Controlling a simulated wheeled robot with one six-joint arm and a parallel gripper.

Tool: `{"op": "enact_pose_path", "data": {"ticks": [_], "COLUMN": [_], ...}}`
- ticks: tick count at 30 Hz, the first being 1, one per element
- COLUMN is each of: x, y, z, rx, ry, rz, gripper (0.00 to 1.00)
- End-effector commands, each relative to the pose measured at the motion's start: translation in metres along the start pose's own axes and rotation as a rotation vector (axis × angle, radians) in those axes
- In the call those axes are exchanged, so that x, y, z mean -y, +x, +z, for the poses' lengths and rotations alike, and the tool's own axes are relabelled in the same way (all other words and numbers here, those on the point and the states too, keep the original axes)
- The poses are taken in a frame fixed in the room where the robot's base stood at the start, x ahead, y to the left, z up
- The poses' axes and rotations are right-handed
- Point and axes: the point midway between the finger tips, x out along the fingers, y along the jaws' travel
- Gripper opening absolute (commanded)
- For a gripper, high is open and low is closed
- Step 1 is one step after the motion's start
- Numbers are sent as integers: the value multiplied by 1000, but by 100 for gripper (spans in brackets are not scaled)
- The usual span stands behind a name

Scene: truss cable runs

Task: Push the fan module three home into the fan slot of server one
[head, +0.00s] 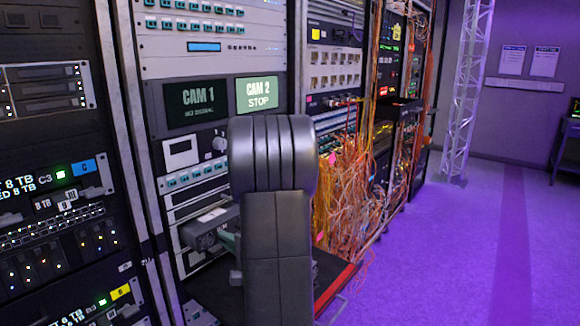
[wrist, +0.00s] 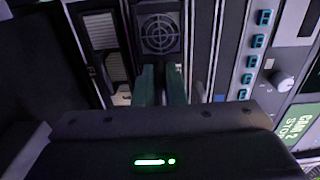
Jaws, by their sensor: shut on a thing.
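The fan module (wrist: 158,33) shows in the wrist view as a dark box face with a round fan grille, just beyond my fingertips. In the head view, a grey box that looks like the same module (head: 205,235) sticks out from the rack front, left of my arm. My gripper (wrist: 162,84) has two green fingers shut on the module's near end; the exact contact is hard to see. In the head view, a bit of my gripper (head: 229,243) shows beside the module; my arm hides the rest. The fan slot's mouth is hidden, so the insertion depth cannot be told.
Grey-framed units with grilles (wrist: 100,33) stand left of the module in the wrist view. A panel with teal buttons and a knob (wrist: 283,81) is on the other side. Orange cables (head: 340,205) hang from the rack right of my arm. Purple floor (head: 440,260) is clear at right.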

Motion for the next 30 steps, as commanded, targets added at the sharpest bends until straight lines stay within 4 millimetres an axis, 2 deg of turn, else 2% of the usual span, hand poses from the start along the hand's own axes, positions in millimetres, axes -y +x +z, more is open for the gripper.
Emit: {"op": "enact_pose_path", "data": {"ticks": [3,4,7,8,16,20,30], "x": [1,1,1,1,-1,0,0], "y": [0,0,0,0,0,-8,-62], "z": [0,0,0,0,0,-1,-2], "rx": [0,0,0,0,0,-2,-6], "ry": [-1,-1,-1,-1,2,1,2], "rz": [-3,-3,-3,-2,3,1,0], "gripper": [0,14,34,36,36,36,36]}}
